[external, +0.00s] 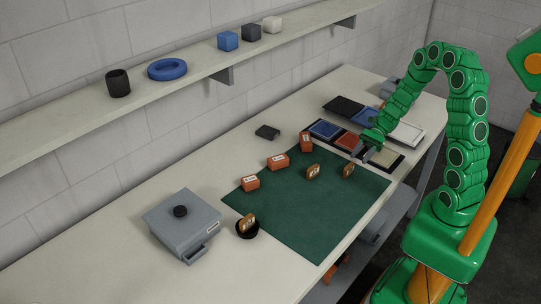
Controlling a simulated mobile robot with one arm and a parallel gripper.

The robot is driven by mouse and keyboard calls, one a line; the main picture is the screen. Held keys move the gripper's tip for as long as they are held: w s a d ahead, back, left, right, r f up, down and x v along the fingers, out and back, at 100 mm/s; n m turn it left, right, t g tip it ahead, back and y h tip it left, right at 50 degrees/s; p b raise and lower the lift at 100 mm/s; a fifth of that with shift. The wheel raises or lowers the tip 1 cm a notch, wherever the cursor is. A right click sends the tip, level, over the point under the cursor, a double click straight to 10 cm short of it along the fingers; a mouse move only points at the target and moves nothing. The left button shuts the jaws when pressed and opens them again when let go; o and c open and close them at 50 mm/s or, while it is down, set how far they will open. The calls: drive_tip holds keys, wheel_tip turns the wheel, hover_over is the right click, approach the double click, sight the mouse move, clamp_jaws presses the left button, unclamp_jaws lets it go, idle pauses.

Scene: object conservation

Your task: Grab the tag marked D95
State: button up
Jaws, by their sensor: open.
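Several small pieces with pale labels lie on the dark green mat (310,215). Three are orange-red blocks: a left block (250,183), a middle block (278,161) and a right block (305,141). Two brown tags, a left tag (313,172) and a right tag (348,171), stand near the mat's right part. The markings are too small to read, so I cannot tell which is D95. My gripper (363,152) is open and empty, above and beyond the right tag.
A grey lidded box (182,226) stands at the table's left. Coloured trays (325,130) lie behind and beside my gripper. A small dark block (267,132) lies by the wall. The wall shelf (200,75) holds several objects. The mat's front half is clear.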

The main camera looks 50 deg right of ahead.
sight(350, 167)
drive_tip(key=shift+w+x, duration=0.2)
drive_tip(key=shift+x, duration=1.5)
drive_tip(key=shift+w+x, duration=0.15)
drive_tip(key=shift+x, duration=1.5)
drive_tip(key=shift+d+f, duration=0.1)
drive_tip(key=shift+f, duration=0.1)
clamp_jaws()
